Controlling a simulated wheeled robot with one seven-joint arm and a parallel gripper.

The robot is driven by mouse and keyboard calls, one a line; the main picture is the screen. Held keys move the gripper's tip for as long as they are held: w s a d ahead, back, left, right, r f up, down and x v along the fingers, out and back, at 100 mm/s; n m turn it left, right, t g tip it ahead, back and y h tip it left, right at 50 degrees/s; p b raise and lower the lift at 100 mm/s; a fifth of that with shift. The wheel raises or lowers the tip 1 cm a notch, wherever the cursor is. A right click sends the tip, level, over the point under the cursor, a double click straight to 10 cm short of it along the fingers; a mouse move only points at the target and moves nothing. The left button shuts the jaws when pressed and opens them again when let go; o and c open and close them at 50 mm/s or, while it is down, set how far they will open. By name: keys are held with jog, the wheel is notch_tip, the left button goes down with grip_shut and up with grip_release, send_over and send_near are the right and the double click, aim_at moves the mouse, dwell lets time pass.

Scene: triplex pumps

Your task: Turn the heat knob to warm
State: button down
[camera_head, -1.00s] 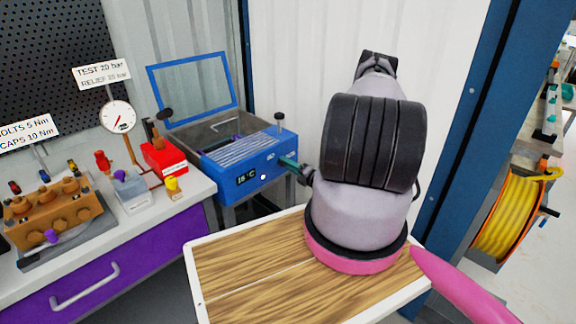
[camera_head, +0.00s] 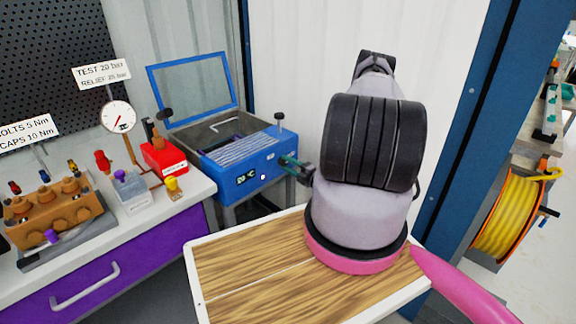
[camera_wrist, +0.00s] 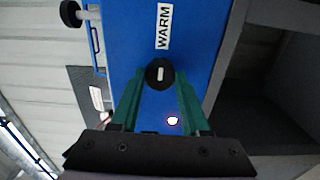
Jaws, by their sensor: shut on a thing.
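The blue heated bath unit (camera_head: 240,160) stands at the back with its glass-framed lid (camera_head: 192,85) raised. My gripper (camera_head: 287,162) reaches its right side in the head view, where the knob is hidden. In the wrist view, my gripper's green fingers (camera_wrist: 160,92) are shut on the round black heat knob (camera_wrist: 160,73). The white mark on the knob lines up with the WARM label (camera_wrist: 163,26). A small lamp (camera_wrist: 172,121) between the fingers glows.
A bench on the left holds a brown pump block (camera_head: 50,212), a pressure gauge (camera_head: 117,117) and a red box (camera_head: 165,156). A wood-topped tray (camera_head: 250,270) lies in front. A blue post (camera_head: 490,120) stands at the right.

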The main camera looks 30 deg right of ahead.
jog(key=shift+c, duration=1.9)
grip_release()
jog(key=v, duration=1)
jog(key=shift+s, duration=0.4)
jog(key=shift+d, duration=0.15)
